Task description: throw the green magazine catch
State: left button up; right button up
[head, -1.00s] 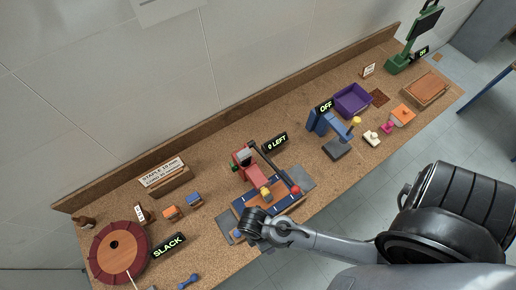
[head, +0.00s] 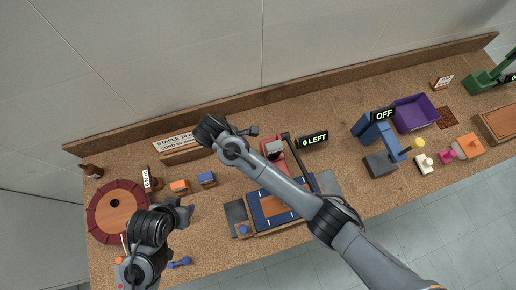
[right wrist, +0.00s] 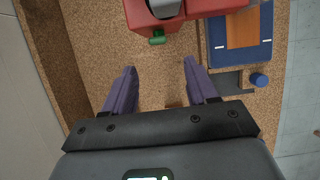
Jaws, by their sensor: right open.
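The green magazine catch (right wrist: 157,38) sticks out of the red stapling machine (right wrist: 205,8) at the top of the right wrist view. My right gripper (right wrist: 158,78) is open and empty, its two purple-grey fingers apart, with the catch ahead of and roughly between the tips, not touching. In the head view my right arm crosses the red machine (head: 296,160), and the catch is hidden there. My left gripper (head: 180,212) is low over the left part of the bench, near the round dark-red wheel (head: 99,210); its jaws are unclear.
A "0 LEFT" display (head: 314,140) stands behind the machine. A blue pad with an orange-brown panel (head: 262,220) lies in front. Orange (head: 180,186) and blue (head: 207,179) blocks sit left of it. A wooden sign block (head: 186,155) stands near the back ledge.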

jog(key=x, duration=1)
jog(key=shift+d+f+p, duration=0.15)
jog(key=shift+p, duration=0.15)
jog(key=shift+w, duration=0.15)
